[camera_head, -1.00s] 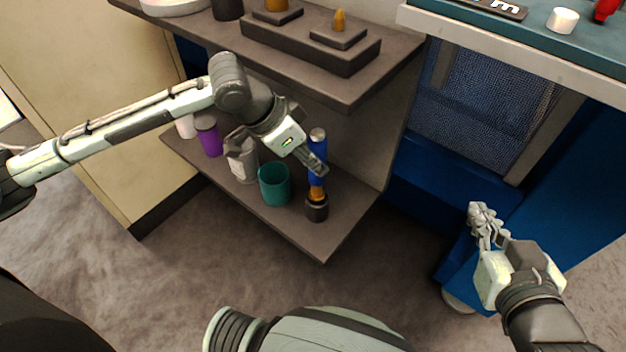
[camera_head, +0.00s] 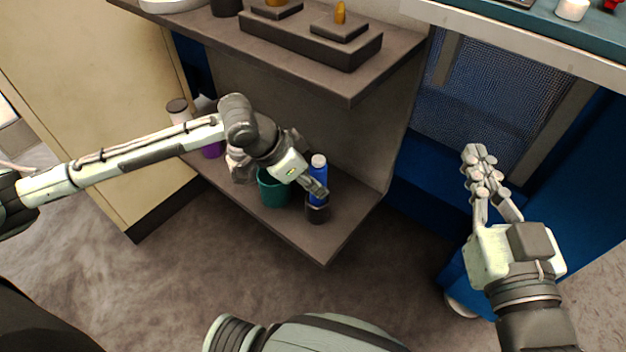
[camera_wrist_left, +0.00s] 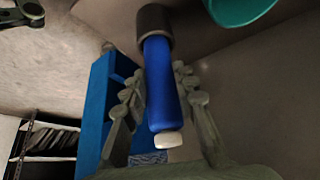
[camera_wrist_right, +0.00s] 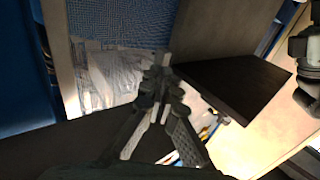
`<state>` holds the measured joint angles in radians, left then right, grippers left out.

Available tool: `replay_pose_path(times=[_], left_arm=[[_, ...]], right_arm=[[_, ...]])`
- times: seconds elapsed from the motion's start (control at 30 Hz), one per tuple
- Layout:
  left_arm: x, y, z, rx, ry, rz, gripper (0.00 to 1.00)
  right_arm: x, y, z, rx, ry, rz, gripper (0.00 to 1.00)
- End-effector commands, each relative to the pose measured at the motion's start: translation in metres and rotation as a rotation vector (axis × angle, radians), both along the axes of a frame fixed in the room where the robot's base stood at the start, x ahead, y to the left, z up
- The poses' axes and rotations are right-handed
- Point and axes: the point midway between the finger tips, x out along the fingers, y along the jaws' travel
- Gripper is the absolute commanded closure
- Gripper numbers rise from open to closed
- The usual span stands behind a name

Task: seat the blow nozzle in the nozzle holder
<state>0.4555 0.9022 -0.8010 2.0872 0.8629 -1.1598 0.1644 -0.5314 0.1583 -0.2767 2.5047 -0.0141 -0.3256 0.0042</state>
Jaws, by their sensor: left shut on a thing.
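The blow nozzle (camera_head: 318,172) is a blue tube with a white cap, upright over the lower shelf. My left gripper (camera_head: 319,193) is shut on its blue body, with a finger on each side in the left wrist view (camera_wrist_left: 160,85). The nozzle holder (camera_head: 318,214) is a dark round cup near the lower shelf's right end. In the left wrist view, the nozzle's lower end is inside the holder's mouth (camera_wrist_left: 154,22). The nozzle's orange tip is hidden, and its depth is unclear. My right gripper (camera_head: 481,172) is shut and empty, away to the right.
A teal cup (camera_head: 273,190) stands just left of the holder on the lower shelf (camera_head: 318,245). A whitish container and a purple one (camera_head: 212,150) stand further left, partly behind my arm. The upper shelf (camera_head: 330,85) overhangs behind. A blue cabinet stands at right.

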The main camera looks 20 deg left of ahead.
Motion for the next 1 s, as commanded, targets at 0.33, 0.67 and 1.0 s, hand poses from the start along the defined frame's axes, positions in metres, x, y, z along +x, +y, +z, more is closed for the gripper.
replay_pose_path(times=[0.33,0.67,1.0], left_arm=[[0.0,0.0,-0.002,0.0,0.0,0.0,0.52],[0.0,0.0,0.0,-0.001,-0.001,0.0,0.52],[-0.017,0.018,0.046,0.002,-0.003,0.001,0.52]], right_arm=[[0.001,-0.002,-0.004,-0.009,0.017,-0.003,1.0],[0.001,-0.001,-0.003,-0.007,0.012,-0.003,1.0],[0.001,-0.026,-0.051,-0.114,0.238,-0.051,1.0]])
